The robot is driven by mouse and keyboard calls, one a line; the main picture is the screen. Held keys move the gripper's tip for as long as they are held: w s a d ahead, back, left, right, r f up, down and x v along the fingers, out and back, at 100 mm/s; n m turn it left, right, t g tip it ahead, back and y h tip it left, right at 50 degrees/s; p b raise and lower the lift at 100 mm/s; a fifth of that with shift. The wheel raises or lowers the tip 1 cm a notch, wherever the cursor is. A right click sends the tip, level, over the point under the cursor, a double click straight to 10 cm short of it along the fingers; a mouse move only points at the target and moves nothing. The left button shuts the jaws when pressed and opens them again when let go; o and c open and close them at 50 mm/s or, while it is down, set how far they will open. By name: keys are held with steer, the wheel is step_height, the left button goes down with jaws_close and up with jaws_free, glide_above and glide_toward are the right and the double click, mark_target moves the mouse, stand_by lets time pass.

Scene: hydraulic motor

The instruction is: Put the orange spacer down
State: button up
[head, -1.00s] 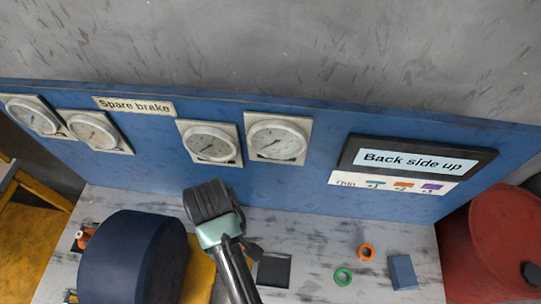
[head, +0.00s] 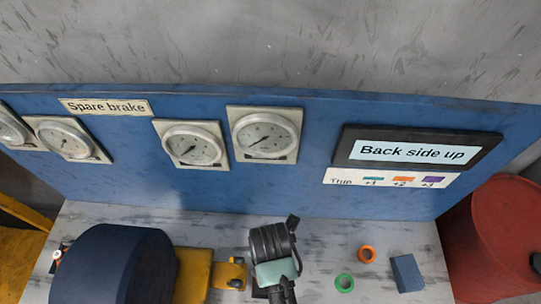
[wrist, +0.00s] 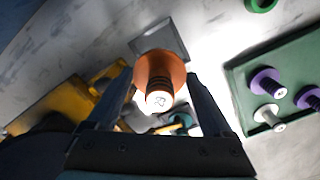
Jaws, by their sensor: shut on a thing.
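In the wrist view the orange spacer (wrist: 157,68), a wide orange disc with a pale marked end toward the camera, sits between the two fingers of my gripper (wrist: 160,80). The fingers are shut on it. A dark grey square (wrist: 158,38) on the bench top shows just beyond the spacer; I cannot tell the gap between them. In the head view my wrist is over the bench, right of the yellow bracket (head: 195,275); fingers and spacer are hidden there.
A large navy cylinder (head: 115,268) stands at the left. A green tray (wrist: 240,90) holds purple and white pieces. A blue gauge panel (head: 250,185) stands behind.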

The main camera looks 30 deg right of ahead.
step_height(320, 180, down, 10)
steer(key=shift+f+b, duration=0.1)
steer(key=shift+b, duration=0.3)
steer(key=o, duration=1.3)
steer(key=shift+f, duration=0.1)
steer(key=shift+o, duration=0.2)
step_height(320, 180, up, 12)
steer(key=shift+r+p, duration=0.2)
steer(key=shift+p, duration=0.45)
